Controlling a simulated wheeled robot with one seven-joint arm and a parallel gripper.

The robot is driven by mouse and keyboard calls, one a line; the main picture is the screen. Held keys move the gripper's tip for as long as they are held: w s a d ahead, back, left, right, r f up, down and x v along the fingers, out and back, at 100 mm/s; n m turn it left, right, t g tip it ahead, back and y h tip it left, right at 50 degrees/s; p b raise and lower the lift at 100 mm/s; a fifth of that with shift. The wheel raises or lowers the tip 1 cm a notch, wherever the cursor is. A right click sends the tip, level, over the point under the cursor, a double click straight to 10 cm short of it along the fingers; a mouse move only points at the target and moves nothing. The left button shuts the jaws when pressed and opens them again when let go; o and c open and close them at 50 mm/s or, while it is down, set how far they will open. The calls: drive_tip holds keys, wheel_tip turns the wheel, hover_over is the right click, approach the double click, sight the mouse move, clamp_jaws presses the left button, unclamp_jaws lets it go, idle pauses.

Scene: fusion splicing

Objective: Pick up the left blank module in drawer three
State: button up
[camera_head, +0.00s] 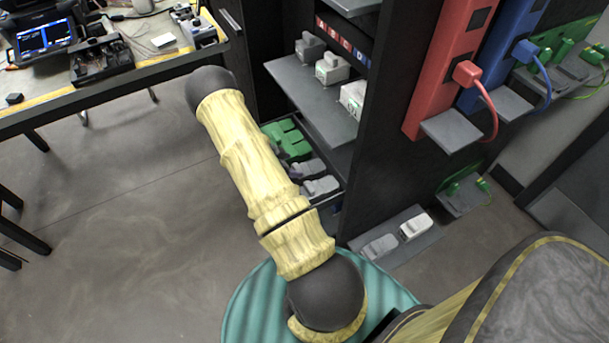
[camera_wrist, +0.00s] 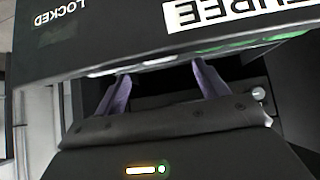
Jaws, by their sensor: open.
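The open drawer shows low in the dark cabinet in the head view, holding green modules (camera_head: 287,140) and grey modules (camera_head: 321,186). I cannot tell for sure which one is the left blank module; my arm covers part of the drawer. In the wrist view the dark drawer front (camera_wrist: 110,42) carries an upside-down THREE label (camera_wrist: 235,12) and a LOCKED label. My gripper (camera_wrist: 161,82) is open, its two purple fingers apart, with nothing seen between them. The drawer front hides the fingertips' far side. A thin strip of green shows beyond the front's edge.
A grey shelf (camera_head: 305,98) with several modules juts out above the drawer. Red (camera_head: 442,70) and blue (camera_head: 498,50) upright units with plugged cables stand to the right. A workbench (camera_head: 110,89) with instruments is at upper left. The floor left of my arm is clear.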

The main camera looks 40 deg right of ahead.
sight(298, 166)
drive_tip(key=shift+d+f, duration=0.1)
drive_tip(key=b+x, duration=0.1)
drive_tip(key=x, duration=0.4)
drive_tip(key=shift+w+f, duration=0.1)
drive_tip(key=shift+f, duration=0.05)
idle(0.5)
drive_tip(key=c, duration=1.2)
wheel_tip(298, 166, up, 10)
drive_tip(key=shift+r+p, duration=0.1)
drive_tip(key=shift+p, duration=1)
